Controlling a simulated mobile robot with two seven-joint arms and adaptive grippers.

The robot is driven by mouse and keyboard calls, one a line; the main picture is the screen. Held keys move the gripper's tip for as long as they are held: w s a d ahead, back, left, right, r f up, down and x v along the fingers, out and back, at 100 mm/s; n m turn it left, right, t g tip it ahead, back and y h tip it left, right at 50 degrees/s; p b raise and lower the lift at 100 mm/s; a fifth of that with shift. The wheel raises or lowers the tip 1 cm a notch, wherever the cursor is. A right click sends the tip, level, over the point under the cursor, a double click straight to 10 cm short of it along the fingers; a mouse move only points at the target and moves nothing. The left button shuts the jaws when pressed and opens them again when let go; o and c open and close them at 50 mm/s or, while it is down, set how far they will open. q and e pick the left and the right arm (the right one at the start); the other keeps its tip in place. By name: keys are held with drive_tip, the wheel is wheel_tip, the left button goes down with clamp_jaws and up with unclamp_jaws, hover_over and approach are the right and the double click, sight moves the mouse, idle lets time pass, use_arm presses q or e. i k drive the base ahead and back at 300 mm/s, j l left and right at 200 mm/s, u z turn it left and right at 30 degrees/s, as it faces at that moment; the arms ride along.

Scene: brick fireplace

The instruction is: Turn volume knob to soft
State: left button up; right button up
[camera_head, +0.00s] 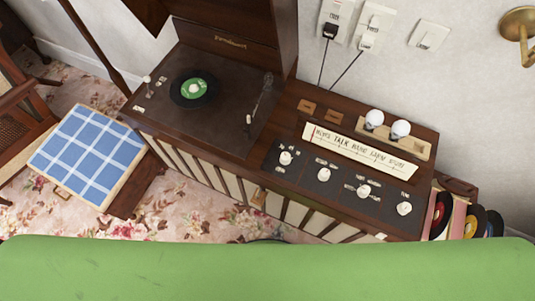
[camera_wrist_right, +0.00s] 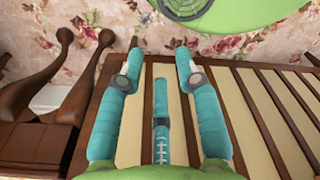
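The wooden radio and record-player console (camera_head: 232,147) stands against the wall in the head view. Its dark control panel carries white knobs: a first knob (camera_head: 286,158), a second knob (camera_head: 324,174), a third knob (camera_head: 364,191) and a fourth knob (camera_head: 404,208). The small labels are too blurred to tell which is volume. My right gripper (camera_wrist_right: 159,50) shows in the right wrist view with its teal fingers apart and nothing between them. It is in front of the console's slatted face (camera_wrist_right: 255,115); the knobs are out of that view. My left gripper is in neither view.
A record (camera_head: 194,89) lies on the turntable under the raised lid. White bulbs (camera_head: 400,130) sit on a wooden holder behind the dial strip (camera_head: 358,150). A blue checked stool (camera_head: 87,155) stands at left; records (camera_head: 466,218) stand at right. Floral carpet (camera_head: 215,212) lies in front.

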sight(363, 192)
drive_tip(key=k+l+z, duration=0.15)
drive_tip(key=z, duration=0.25)
drive_tip(key=k+l+z, duration=0.15)
drive_tip(key=l+z, duration=0.25)
